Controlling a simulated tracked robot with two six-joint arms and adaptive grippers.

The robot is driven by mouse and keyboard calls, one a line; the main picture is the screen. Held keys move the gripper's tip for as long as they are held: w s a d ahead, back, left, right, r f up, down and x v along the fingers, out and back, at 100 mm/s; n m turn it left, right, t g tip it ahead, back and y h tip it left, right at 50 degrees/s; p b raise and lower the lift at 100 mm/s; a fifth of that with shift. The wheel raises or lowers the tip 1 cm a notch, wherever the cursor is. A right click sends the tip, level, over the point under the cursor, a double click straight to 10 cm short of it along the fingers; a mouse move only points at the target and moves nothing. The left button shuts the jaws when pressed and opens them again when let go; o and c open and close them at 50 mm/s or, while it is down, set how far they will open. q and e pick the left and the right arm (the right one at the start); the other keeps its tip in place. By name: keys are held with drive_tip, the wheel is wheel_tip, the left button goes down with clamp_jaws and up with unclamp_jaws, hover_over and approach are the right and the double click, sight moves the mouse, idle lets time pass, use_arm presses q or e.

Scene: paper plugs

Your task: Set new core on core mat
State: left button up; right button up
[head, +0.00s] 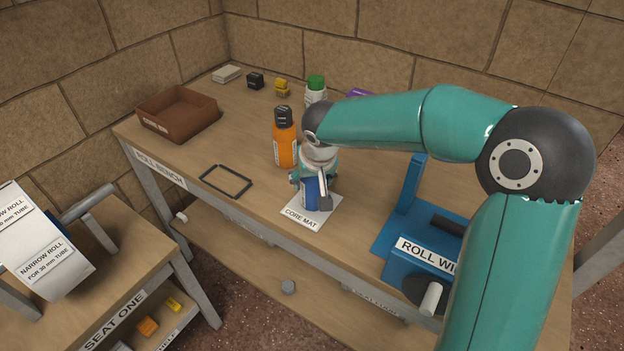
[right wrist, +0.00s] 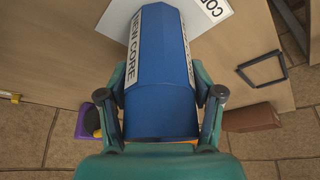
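The new core (right wrist: 162,65) is a blue cylinder with white "NEW CORE" labels. In the head view the core (head: 310,192) is upright at the white core mat (head: 302,217), partly covered by my gripper. The mat also shows beyond the core's far end in the right wrist view (right wrist: 205,12). I cannot tell whether the core's lower end touches the mat. My right gripper (right wrist: 162,85) has its fingers against both sides of the core; it also shows in the head view (head: 316,182). My left gripper is not in view.
An orange bottle (head: 285,140) stands just behind the gripper. A blue roll winder (head: 420,235) is at the right. A black frame (head: 226,181) lies left of the mat, and a brown tray (head: 177,113) at the far left. The bench's front edge is close to the mat.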

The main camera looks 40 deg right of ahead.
drive_tip(key=o, duration=0.6)
drive_tip(key=shift+f, duration=0.1)
drive_tip(key=v, duration=1.2)
drive_tip(key=shift+p, duration=0.35)
